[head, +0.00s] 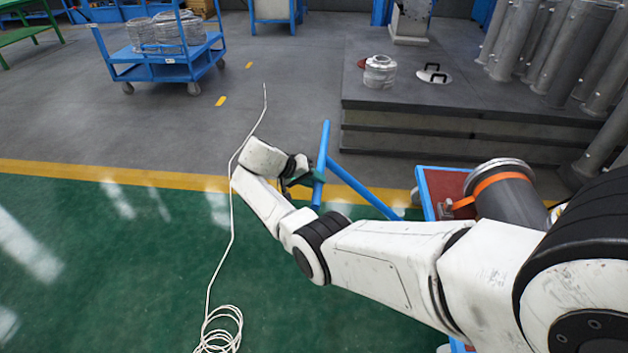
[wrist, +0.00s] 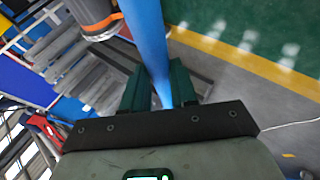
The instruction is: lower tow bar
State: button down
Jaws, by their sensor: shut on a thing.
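The blue tow bar (head: 361,188) slants up and left from a blue cart with a red deck (head: 440,187). It ends in a blue crosspiece (head: 324,150) that stands raised above the floor. My gripper (head: 312,178) is shut on the crosspiece near its lower part. In the wrist view the green fingers of my gripper (wrist: 158,90) lie on either side of a blue bar (wrist: 146,35). My arm hides part of the cart and the floor below the bar.
A grey cylinder with an orange strap (head: 503,192) lies on the cart. A dark raised platform (head: 440,125) is behind the bar. A white cable (head: 233,215) runs along the floor left of my gripper. Green floor to the left is mostly clear.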

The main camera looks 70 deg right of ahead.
jog(key=c, duration=0.9)
grip_release()
jog(key=p+v, duration=0.1)
jog(key=v, duration=0.9)
jog(key=shift+w+a+r, duration=0.2)
jog(key=shift+w+r, duration=0.05)
